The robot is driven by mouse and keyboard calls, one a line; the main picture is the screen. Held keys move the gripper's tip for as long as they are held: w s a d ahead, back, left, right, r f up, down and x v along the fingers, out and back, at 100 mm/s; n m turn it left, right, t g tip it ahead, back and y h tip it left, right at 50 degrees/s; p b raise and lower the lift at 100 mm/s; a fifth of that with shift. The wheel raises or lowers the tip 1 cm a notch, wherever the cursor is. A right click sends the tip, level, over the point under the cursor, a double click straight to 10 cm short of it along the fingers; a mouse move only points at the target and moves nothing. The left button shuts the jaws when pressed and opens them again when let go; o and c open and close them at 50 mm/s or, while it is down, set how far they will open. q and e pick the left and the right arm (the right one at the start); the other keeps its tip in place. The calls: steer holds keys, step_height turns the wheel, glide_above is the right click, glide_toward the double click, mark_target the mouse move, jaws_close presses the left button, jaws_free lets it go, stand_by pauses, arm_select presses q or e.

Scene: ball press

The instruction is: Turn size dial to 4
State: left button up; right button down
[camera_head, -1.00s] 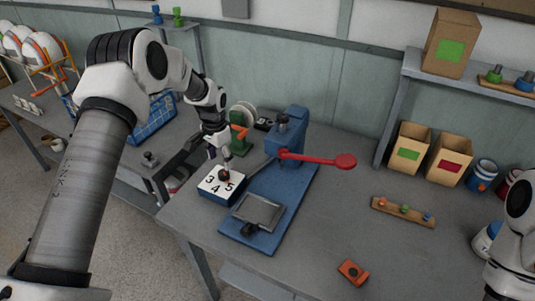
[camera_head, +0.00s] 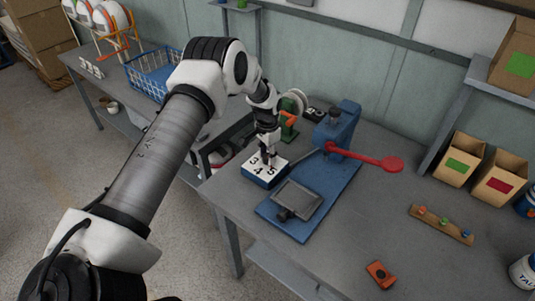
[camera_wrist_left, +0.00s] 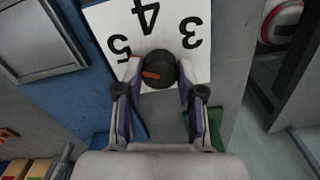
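The size dial (camera_wrist_left: 158,68) is a black round knob with an orange mark, on a white-topped block (camera_wrist_left: 183,15) with the numbers 3, 4 and 5. In the left wrist view the mark points to the picture's left, on the side of the 5. My left gripper (camera_head: 268,158) is over the block. Its two fingers (camera_wrist_left: 159,70) stand on either side of the dial, very close to it; whether they press on it I cannot tell. In the head view the gripper hides most of the dial, and the block (camera_head: 264,175) shows below it. My right gripper is out of view.
A blue press (camera_head: 340,130) with a red lever (camera_head: 375,161) and a grey plate (camera_head: 297,197) stands right of the block. A green reel stand (camera_head: 288,125) is behind it. An orange part (camera_head: 380,274) lies near the front.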

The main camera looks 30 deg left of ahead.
arm_select(q)
steer(key=shift+f, duration=0.1)
steer(key=shift+f+m+b, duration=0.1)
steer(key=shift+m+b, duration=0.9)
steer(key=m+b, duration=0.2)
steer(key=m, duration=0.1)
steer(key=m+b, duration=0.1)
steer(key=m, duration=0.2)
steer(key=shift+m+b, duration=0.4)
steer(key=shift+d+m+b, duration=0.1)
steer(key=shift+m+b, duration=0.35)
steer(key=shift+m, duration=1.05)
